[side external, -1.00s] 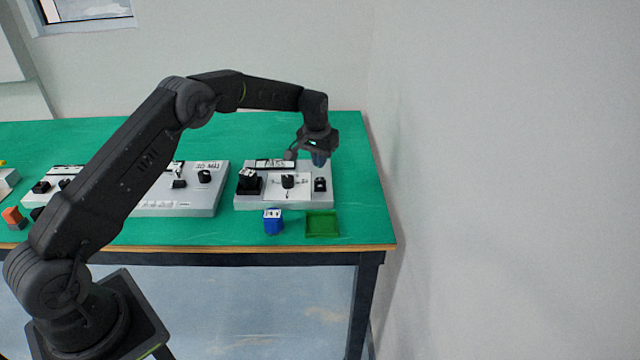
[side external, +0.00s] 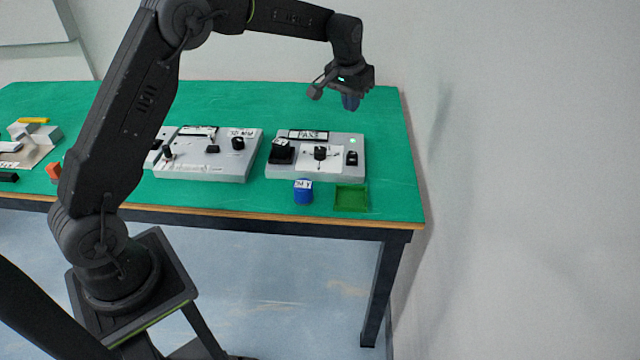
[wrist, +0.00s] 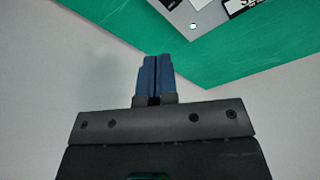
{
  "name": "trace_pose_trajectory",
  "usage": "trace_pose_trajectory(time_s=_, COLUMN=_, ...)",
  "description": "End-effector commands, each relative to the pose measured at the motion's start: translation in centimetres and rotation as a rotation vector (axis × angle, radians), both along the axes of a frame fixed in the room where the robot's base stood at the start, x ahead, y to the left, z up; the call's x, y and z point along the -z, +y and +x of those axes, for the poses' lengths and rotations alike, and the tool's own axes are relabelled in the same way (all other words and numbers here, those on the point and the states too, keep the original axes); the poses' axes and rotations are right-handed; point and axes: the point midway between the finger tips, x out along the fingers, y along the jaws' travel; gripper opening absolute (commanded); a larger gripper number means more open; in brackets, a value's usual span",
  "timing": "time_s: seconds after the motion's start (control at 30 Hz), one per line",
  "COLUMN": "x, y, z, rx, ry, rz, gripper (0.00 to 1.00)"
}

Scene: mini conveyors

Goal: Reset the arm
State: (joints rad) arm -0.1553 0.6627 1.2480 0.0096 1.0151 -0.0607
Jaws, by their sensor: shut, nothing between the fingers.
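My gripper (side external: 351,103) is above the right part of the green-topped table (side external: 385,150), higher than the right-hand panel. It points down, and its blue fingers are shut with nothing between them. The wrist view shows the two blue fingers (wrist: 156,75) side by side and touching. My arm reaches across from the left with the wrist bent downward.
A grey panel (side external: 355,172) with black knobs and switches lies below my gripper, and a longer one (side external: 200,173) lies left of it. A blue block (side external: 303,195) and a green tray (side external: 351,209) sit near the front edge. A wall (side external: 530,150) stands right.

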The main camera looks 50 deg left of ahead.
Motion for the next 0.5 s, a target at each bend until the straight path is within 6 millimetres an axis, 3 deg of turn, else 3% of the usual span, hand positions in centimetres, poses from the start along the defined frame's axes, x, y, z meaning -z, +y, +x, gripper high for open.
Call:
trace_pose_trajectory(time_s=0.03, x=-2.2, y=-0.8, z=-1.6, rx=0.013, ry=-0.019, rz=0.003, gripper=0.00)
trace_pose_trajectory(time_s=0.2, x=-7.4, y=-3.0, z=-7.2, rx=0.050, ry=-0.065, rz=0.011, gripper=0.00)
trace_pose_trajectory(time_s=0.33, x=-10.2, y=-4.5, z=-12.2, rx=0.077, ry=-0.103, rz=0.015, gripper=0.00)
trace_pose_trajectory(time_s=0.5, x=-12.3, y=-6.2, z=-19.1, rx=0.114, ry=-0.151, rz=0.022, gripper=0.00)
